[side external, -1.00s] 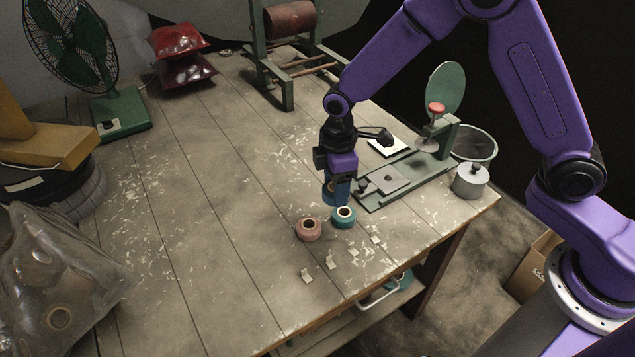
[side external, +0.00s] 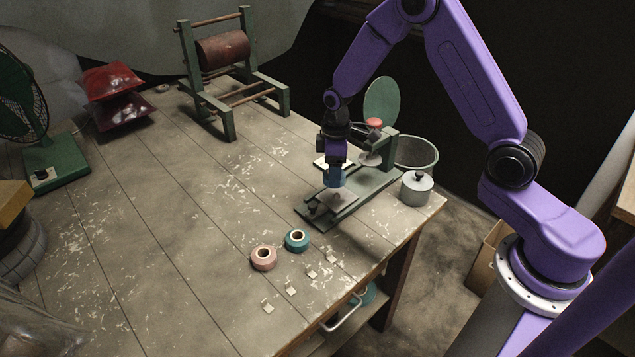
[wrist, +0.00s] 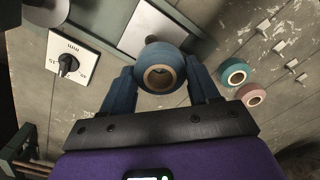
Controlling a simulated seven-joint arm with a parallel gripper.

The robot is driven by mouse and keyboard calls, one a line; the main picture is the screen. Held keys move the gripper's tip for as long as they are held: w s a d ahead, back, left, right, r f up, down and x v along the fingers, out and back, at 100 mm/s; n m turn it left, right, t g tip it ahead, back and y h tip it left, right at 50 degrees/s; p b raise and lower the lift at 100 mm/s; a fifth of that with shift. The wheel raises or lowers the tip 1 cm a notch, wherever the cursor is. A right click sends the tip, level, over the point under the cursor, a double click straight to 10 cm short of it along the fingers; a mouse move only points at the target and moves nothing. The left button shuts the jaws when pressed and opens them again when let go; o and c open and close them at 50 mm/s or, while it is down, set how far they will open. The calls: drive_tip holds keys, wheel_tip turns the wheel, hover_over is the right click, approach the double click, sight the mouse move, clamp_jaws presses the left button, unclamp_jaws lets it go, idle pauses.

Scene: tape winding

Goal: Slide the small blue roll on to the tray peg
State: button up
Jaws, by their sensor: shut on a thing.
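My gripper (side external: 336,172) is shut on the small blue roll (wrist: 160,68), whose tan core and open hole face the wrist camera. In the side view the roll is hard to tell apart from the blue fingers. They are above the pale tray plate (side external: 343,203) on the green winder base. The plate also shows in the wrist view (wrist: 133,28). A dark peg (wrist: 151,39) shows there at the roll's far edge, partly hidden by it. I cannot tell whether the roll touches the peg.
A teal roll (side external: 297,240) and a pink roll (side external: 263,257) stand on the table, with several paper scraps nearby. The winder has a green disc (side external: 382,99). A lidded metal pot (side external: 416,188) stands at its right. A white dial plate (wrist: 72,63) lies beside the base.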

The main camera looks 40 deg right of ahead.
sight(337, 193)
drive_tip(key=shift+w+d+f, duration=0.1)
drive_tip(key=shift+d+f, duration=0.2)
drive_tip(key=shift+d, duration=0.45)
drive_tip(key=shift+f, duration=1.8)
drive_tip(key=shift+r, duration=0.1)
wheel_tip(337, 193, up, 5)
wheel_tip(337, 193, down, 7)
drive_tip(key=shift+r, duration=0.1)
